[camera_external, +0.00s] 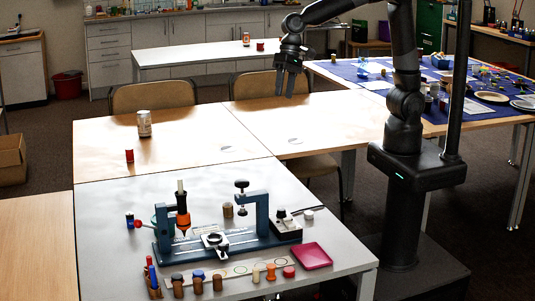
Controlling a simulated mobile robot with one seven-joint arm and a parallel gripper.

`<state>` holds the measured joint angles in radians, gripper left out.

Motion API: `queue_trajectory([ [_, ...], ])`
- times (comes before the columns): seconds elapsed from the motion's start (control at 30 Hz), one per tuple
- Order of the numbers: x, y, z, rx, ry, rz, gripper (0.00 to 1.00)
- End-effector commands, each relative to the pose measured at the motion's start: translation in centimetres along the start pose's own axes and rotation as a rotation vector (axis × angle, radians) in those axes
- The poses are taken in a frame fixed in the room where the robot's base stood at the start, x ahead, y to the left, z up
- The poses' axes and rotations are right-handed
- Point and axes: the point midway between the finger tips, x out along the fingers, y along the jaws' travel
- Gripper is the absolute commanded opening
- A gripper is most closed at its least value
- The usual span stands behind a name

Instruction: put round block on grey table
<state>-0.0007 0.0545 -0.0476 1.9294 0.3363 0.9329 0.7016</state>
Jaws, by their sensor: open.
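The grey table (110,220) stands in the foreground with a light top. Several small round pieces stand on it: a brown cylinder (228,211), a flat red round piece (289,271) and an orange one (271,272) near its front edge. A small red cylinder (129,156) stands upright on the wooden table just behind it. I cannot tell which of these is the round block. My gripper (285,88) points down above the wooden table, with its fingers apart and nothing visible between them. It is well away from these pieces.
A blue press-like fixture (263,212) and a pink tray (311,255) crowd the grey table; its back left is clear. A can (144,123) stands on the wooden table (190,135). Two chairs are behind it. A blue-covered table (435,98) at right holds many items.

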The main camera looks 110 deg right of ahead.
Motion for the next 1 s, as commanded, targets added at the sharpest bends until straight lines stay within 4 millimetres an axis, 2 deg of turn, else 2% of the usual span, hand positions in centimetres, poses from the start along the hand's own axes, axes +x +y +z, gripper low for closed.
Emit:
queue_trajectory([
  [0.03,-1.6,1.1,1.2,-0.062,0.021,-0.006,0.51],
  [0.1,-3.1,2.7,2.5,-0.151,0.048,-0.004,0.51],
  [0.4,-7.8,10.4,8.1,-0.530,0.174,0.026,0.51],
  [0.7,-9.3,17.8,12.2,-0.862,0.293,0.092,0.51],
  [0.83,-9.2,19.6,13.0,-0.940,0.319,0.115,0.51],
  [1.0,-9.1,20.3,13.3,-0.975,0.330,0.128,0.51],
])
